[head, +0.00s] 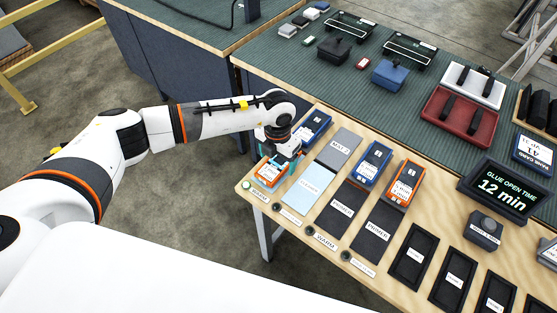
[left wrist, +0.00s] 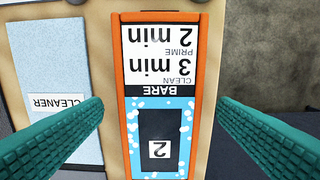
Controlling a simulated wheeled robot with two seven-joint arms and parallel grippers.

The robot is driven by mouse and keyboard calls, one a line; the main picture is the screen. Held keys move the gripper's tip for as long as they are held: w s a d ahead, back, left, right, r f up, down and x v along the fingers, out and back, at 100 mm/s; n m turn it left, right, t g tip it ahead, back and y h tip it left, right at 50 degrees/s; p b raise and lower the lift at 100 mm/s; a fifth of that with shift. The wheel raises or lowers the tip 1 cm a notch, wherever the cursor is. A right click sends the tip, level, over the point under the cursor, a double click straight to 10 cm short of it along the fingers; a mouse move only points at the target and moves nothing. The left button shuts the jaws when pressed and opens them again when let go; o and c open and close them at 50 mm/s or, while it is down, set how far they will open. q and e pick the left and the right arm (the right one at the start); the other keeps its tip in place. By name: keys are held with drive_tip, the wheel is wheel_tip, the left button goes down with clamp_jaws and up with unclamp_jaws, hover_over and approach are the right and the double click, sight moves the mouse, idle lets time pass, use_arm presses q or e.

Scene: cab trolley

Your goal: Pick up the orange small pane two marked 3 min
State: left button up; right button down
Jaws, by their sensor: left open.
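The orange small pane two (head: 268,173) lies at the left end of the wooden bench edge. In the left wrist view the pane (left wrist: 160,88) shows an orange frame, an upside-down label reading "3 min CLEAN, 2 min PRIME", a "BARE" strip and a "2" on a wet-looking blue face. My left gripper (head: 280,150) is over this pane and partly hides it. In the left wrist view its teal fingers (left wrist: 160,108) are apart, one on each side of the pane, with visible gaps. My right gripper is not in view.
A light blue cleaner pad (head: 308,188) lies right of the pane. A blue pane (head: 316,128) lies just behind; another blue pane (head: 371,163) and a second orange pane (head: 403,183) lie farther right. A display (head: 503,190) reads "GLUE OPEN TIME 12 min".

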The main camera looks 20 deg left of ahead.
use_arm(q)
drive_tip(key=shift+f, duration=0.45)
drive_tip(key=shift+c, duration=0.3)
drive_tip(key=shift+r, duration=0.1)
drive_tip(key=c, duration=1.2)
